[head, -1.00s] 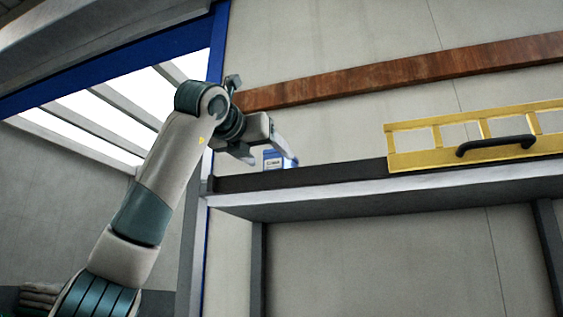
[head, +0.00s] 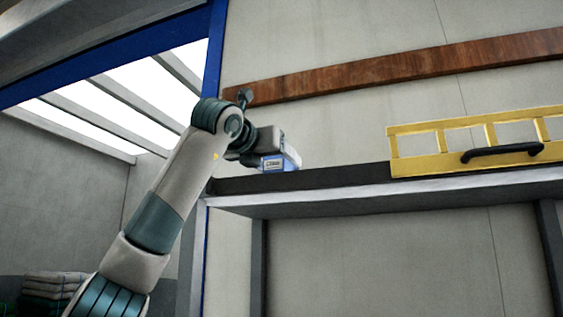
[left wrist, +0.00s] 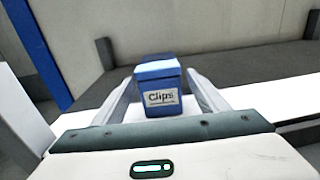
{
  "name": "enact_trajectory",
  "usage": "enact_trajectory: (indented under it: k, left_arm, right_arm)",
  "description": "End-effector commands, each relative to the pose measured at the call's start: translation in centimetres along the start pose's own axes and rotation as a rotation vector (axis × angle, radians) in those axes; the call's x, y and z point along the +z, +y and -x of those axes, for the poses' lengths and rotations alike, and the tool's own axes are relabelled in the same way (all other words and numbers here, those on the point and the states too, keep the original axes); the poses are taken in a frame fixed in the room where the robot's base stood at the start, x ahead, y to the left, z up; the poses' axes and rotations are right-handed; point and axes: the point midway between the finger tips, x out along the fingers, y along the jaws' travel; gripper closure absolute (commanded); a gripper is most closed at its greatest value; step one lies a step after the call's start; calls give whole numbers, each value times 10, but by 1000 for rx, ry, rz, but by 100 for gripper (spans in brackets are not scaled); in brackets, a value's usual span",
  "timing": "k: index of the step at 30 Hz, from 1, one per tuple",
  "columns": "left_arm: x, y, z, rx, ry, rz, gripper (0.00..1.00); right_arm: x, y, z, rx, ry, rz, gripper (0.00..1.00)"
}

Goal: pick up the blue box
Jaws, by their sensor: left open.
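The blue box (left wrist: 158,84) has a white label reading "Clips" and stands upright on the shelf in the left wrist view. It also shows in the head view (head: 273,163), near the left end of the shelf (head: 330,180). My left gripper (left wrist: 160,97) is open, with one finger on each side of the box. Whether the fingers touch the box is hard to tell. In the head view the left gripper (head: 288,158) is at the box and partly overlaps it. My right gripper is not in view.
A yellow frame with a black handle (head: 480,140) stands on the shelf to the right. A brown wooden board (head: 400,68) runs along the wall above. A blue post (head: 216,50) is left of the shelf. Stacked sacks (head: 50,285) lie at the lower left.

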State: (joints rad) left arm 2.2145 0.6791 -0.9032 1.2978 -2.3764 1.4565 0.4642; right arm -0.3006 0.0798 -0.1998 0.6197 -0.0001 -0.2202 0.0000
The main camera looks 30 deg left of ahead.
Motion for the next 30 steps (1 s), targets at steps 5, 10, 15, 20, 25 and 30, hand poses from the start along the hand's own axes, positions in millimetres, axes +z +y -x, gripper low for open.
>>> enact_trajectory:
  k: [5, 10, 15, 20, 25, 30]
  left_arm:
    - [1, 0, -11, 0, -1, 1, 33]
    - [0, 0, -11, 0, -1, 1, 33]
    - [0, 0, -11, 0, -1, 1, 33]
    - [0, 0, -11, 0, -1, 1, 38]
    - [0, 0, -11, 0, -1, 1, 78]
    - [1, 0, -10, 0, -3, 1, 85]
  right_arm:
    - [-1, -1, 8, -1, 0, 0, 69]
    - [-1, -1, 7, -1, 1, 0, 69]
    - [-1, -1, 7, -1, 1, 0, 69]
    - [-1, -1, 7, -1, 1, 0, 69]
    - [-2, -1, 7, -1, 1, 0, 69]
    - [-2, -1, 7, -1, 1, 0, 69]
